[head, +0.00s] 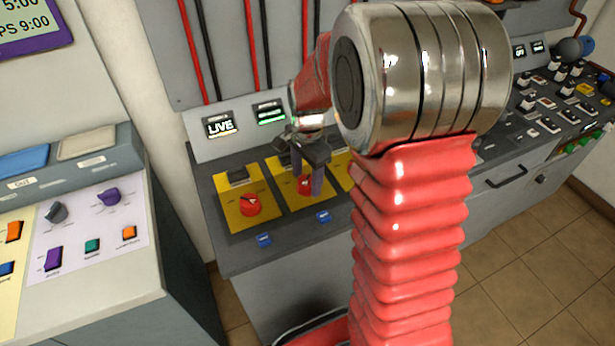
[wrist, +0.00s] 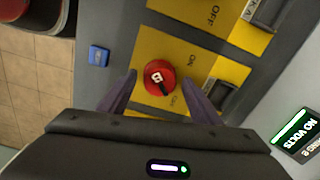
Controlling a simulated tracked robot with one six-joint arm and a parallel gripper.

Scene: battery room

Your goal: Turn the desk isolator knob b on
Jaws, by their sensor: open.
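Knob b is a red round knob on a yellow plate, the second from the left in the head view (head: 304,186). In the wrist view the knob (wrist: 158,72) carries a white tile with a dark letter and a dark mark toward the lower right. ON lettering shows on the plate beside it. My gripper (head: 307,180) is open, pointing down over the knob. In the wrist view its two fingers (wrist: 160,84) stand one on each side of the knob, with gaps visible. Whether the fingertips reach the knob's height is hard to tell.
Another red knob (head: 250,206) on a yellow plate sits to the left. Blue tags (head: 264,240) lie along the desk front. A LIVE display (head: 220,124) stands behind; a display reading NO VOLTS (wrist: 301,141) is near my gripper.

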